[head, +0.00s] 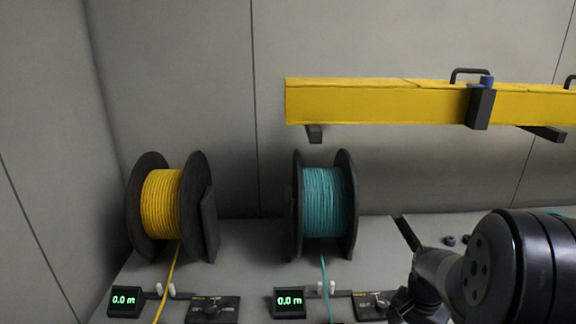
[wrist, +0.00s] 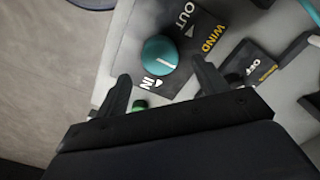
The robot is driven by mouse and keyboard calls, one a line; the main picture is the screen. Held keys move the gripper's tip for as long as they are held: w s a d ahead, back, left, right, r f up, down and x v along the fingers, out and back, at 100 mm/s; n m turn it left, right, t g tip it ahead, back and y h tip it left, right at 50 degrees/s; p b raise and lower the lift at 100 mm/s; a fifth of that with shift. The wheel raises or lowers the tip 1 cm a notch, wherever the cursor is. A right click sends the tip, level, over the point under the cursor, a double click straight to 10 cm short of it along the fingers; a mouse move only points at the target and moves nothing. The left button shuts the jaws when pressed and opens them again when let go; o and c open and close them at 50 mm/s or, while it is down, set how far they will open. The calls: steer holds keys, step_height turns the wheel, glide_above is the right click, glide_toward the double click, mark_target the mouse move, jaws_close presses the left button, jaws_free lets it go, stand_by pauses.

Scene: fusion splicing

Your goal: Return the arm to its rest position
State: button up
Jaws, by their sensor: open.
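My arm enters the head view from the lower right, and its gripper is mostly cut off or hidden there. In the wrist view my gripper (wrist: 165,87) is open, its two dark fingers apart and nothing held between them. Beyond the fingertips is a teal knob (wrist: 160,54) on a dark panel marked OUT, WIND and IN. The knob shows between the fingers, and I cannot tell how far it is from them. A small green part (wrist: 140,105) shows by the left finger.
A yellow cable spool (head: 161,204) and a teal cable spool (head: 324,204) stand on the grey bench. Two displays, left (head: 125,301) and right (head: 290,301), read 0.0 m. A yellow beam (head: 380,102) runs along the wall above. A second panel (wrist: 251,66) is marked OFF.

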step_height(320, 180, down, 5)
steer(key=shift+f, duration=0.1)
steer(key=shift+n, duration=0.5)
steer(key=n, duration=0.4)
steer(key=shift+r, duration=0.2)
steer(key=n, duration=0.6)
steer(key=shift+p, duration=0.4)
steer(key=n, duration=0.5)
steer(key=shift+n+p, duration=0.4)
steer(key=n+p, duration=0.1)
steer(key=n, duration=0.4)
steer(key=shift+n, duration=0.3)
